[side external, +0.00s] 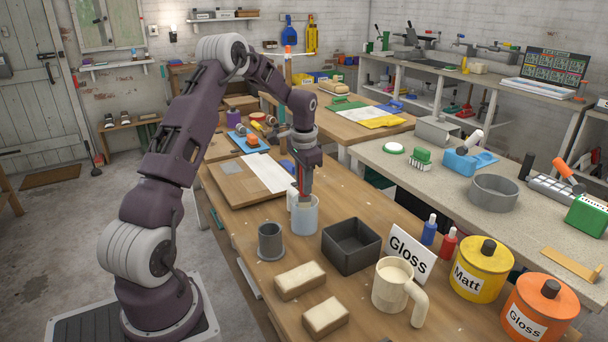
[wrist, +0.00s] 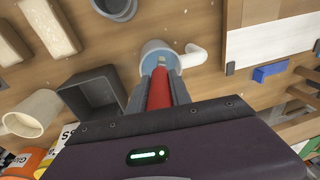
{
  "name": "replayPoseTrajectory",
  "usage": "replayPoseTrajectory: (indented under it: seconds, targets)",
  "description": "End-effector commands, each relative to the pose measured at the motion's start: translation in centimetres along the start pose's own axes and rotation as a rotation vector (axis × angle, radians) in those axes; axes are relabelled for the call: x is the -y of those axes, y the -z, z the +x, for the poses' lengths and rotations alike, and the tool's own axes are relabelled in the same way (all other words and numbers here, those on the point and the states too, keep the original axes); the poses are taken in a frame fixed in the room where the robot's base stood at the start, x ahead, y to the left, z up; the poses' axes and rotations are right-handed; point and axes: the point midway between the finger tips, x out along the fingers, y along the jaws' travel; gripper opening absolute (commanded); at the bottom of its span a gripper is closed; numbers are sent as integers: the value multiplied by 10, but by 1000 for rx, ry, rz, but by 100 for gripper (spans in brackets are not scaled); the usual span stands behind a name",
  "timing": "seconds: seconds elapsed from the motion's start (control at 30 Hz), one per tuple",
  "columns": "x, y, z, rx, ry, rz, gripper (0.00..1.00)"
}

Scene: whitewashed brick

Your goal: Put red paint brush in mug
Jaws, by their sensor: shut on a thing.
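My gripper (side external: 305,190) is shut on the red paint brush (wrist: 160,88) and points down. In the side view only a thin strip of the red brush (side external: 300,176) shows between the fingers. Just below is a light blue cup (side external: 305,217), with a white handle-like part beside it; the wrist view shows this cup (wrist: 147,52) too. The brush's pale lower end overlaps the cup's opening; I cannot tell how deep it is. A cream mug (side external: 388,287) with a large handle stands apart, nearer the front right; it also shows in the wrist view (wrist: 36,112).
A dark grey square box (side external: 351,257) and a grey cup (side external: 270,243) stand near the light blue cup. Two tan blocks (side external: 300,280) lie in front. A Gloss sign (side external: 406,253), small bottles and yellow and orange paint tins (side external: 478,277) stand at the right.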

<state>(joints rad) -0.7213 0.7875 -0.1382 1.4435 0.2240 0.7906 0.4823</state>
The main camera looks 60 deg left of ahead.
Motion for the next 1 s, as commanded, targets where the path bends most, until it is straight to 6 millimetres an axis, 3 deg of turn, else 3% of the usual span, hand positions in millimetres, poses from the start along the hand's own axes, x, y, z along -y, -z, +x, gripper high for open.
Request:
replayPoseTrajectory:
  seconds: [0.37,0.4,0.5,0.8,1.0]
  targets:
    - [0,0,5,-1,1,0,0]
    - [0,0,5,-1,1,0,31]
    - [0,0,5,-1,1,0,50]
    - [0,0,3,-1,1,0,50]
    - [1,1,-34,-3,4,0,50]
